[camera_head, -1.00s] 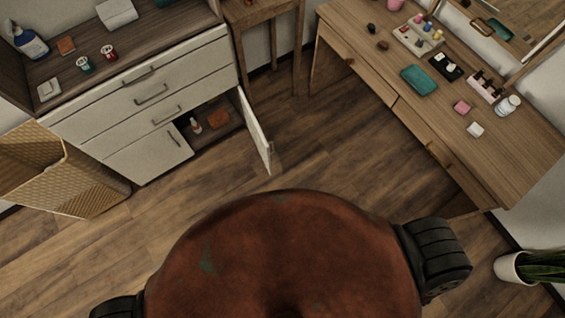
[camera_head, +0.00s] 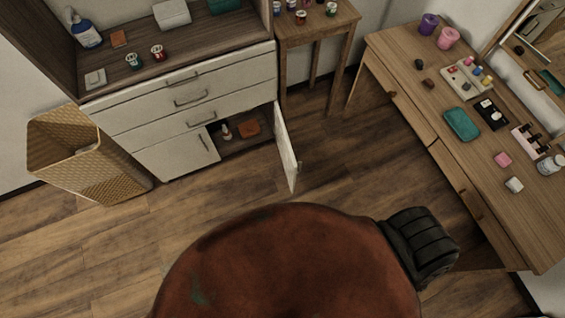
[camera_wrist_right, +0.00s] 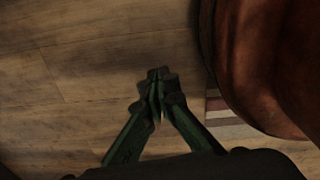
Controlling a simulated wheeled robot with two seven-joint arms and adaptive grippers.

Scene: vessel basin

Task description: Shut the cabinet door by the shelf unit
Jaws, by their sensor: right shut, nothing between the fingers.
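In the head view a white cabinet door (camera_head: 286,150) stands open at the lower right of the shelf unit (camera_head: 190,95). It swings out toward me over the floor, with a small handle near its free edge. The open compartment (camera_head: 238,131) holds an orange item and a small bottle. The matching left door (camera_head: 176,154) is shut. My right gripper (camera_wrist_right: 157,88) shows in the right wrist view, shut and empty above the wood floor, with no door in that view. Neither gripper shows in the head view.
A woven basket (camera_head: 90,155) stands left of the shelf unit. A small side table (camera_head: 318,30) stands to its right, and a long wooden desk (camera_head: 470,170) is along the right. The wood floor (camera_head: 360,165) between the door and the desk is clear.

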